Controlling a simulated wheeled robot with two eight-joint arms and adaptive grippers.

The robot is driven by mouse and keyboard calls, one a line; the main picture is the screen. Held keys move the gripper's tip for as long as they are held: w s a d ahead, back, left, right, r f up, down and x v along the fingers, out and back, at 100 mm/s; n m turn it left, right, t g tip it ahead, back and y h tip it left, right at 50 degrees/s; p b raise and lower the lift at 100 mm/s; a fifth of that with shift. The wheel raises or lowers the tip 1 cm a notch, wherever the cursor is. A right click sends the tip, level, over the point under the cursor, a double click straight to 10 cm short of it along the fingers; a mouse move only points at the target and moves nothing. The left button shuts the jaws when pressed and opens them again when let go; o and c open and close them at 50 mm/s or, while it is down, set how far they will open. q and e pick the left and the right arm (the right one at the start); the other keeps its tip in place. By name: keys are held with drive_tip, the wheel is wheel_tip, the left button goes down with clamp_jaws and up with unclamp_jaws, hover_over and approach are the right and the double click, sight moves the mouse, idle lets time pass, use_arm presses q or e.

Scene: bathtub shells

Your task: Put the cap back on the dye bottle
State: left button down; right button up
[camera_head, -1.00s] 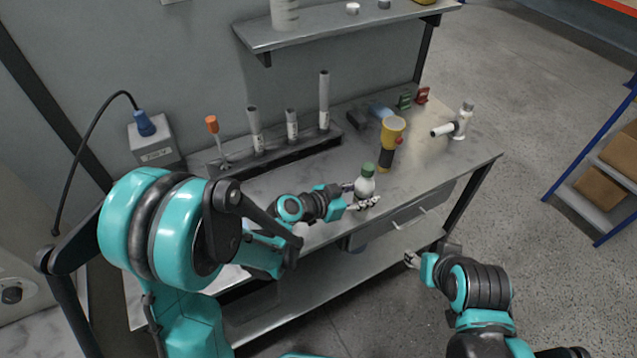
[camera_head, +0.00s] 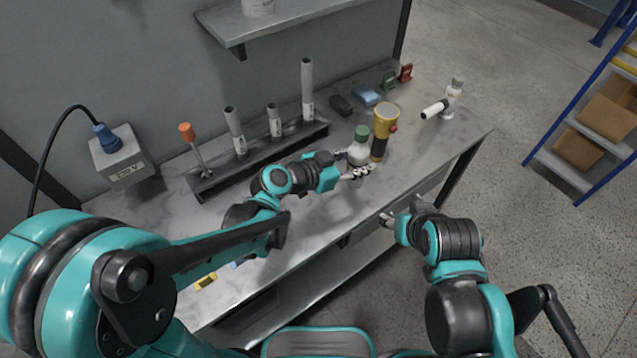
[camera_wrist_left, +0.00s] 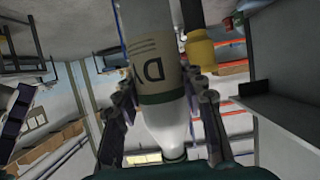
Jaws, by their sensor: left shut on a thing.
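The dye bottle (camera_head: 357,156) is white, with a green cap (camera_head: 361,133) at its top in the head view. My left gripper (camera_head: 356,172) is shut around the bottle above the bench's front part. In the left wrist view the bottle (camera_wrist_left: 158,70) looks upside down, its "DY" label showing between the two fingers (camera_wrist_left: 163,103). Its neck narrows to a green part at the lower edge; how the cap sits there I cannot tell. My right gripper (camera_head: 388,218) is in front of the bench edge, apart from the bottle; its fingers are too small to read.
A yellow and black flashlight (camera_head: 384,120) stands close behind the bottle's right side. A rack (camera_head: 210,187) with several upright tools is at the back left. A white jointed object (camera_head: 452,97) stands at the right.

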use_arm(q)
drive_tip(key=w+a+f+b, duration=0.3)
drive_tip(key=a+f, duration=0.3)
drive_tip(key=a, duration=0.3)
drive_tip(key=shift+w+a, duration=0.2)
drive_tip(key=shift+w, duration=0.15)
drive_tip(key=shift+f+b, duration=1.15)
drive_tip(key=shift+f, duration=0.85)
drive_tip(key=shift+f, duration=0.2)
drive_tip(key=c, duration=0.9)
unclamp_jaws()
drive_tip(key=shift+r, duration=0.1)
